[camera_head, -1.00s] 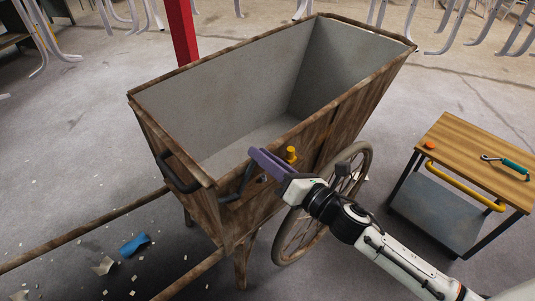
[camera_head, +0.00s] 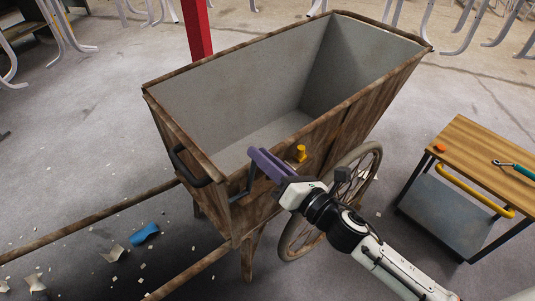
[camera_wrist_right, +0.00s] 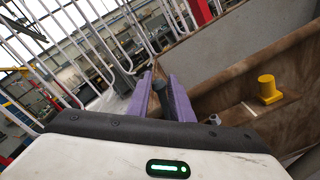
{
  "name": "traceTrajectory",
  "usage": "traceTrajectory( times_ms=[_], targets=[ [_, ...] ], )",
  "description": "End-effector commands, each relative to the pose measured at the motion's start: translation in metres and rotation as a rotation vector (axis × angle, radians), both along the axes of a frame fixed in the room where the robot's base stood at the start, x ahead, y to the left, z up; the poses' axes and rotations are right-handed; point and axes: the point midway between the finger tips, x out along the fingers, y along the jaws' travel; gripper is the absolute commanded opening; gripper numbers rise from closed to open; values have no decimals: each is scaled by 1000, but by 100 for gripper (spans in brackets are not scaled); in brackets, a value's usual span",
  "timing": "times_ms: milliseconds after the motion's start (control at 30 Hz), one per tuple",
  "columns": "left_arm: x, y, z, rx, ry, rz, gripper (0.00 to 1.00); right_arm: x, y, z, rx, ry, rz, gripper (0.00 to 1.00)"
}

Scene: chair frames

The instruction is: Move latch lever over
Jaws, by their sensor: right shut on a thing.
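The latch lever (camera_head: 247,181) is a dark bar on the near long side of the wooden cart (camera_head: 310,145), close to its left corner. My right gripper (camera_head: 262,163), with purple fingers, is at the lever's upper end. In the right wrist view the fingers (camera_wrist_right: 163,98) are shut on a dark upright bar (camera_wrist_right: 175,97), which stands between them. In the head view the fingers partly hide where they meet the lever. A yellow peg (camera_head: 300,153) stands on the cart's side just right of the fingers; it also shows in the right wrist view (camera_wrist_right: 268,89). My left gripper is out of view.
A spoked wheel (camera_head: 370,170) is beside my right arm. A dark handle (camera_head: 184,165) is on the cart's left end. A wood-topped trolley (camera_head: 480,150) with a wrench stands at right. A blue object (camera_head: 145,233) and scraps lie on the floor.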

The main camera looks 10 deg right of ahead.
Motion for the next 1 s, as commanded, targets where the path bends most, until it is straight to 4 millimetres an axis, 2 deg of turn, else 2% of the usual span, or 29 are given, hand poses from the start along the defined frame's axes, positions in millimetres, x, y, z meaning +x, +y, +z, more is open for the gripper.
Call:
traceTrajectory(
  times_ms=[700, 733, 833, 1000],
  targets=[
    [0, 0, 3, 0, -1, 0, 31, -6, 12, 2, 2, 0, 2, 7],
    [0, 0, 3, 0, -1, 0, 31, -6, 12, 2, 2, 0, 2, 23],
    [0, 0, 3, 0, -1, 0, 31, -6, 12, 2, 2, 0, 2, 40],
    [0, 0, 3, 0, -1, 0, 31, -5, 11, 2, 1, 0, 0, 42]
  ],
)
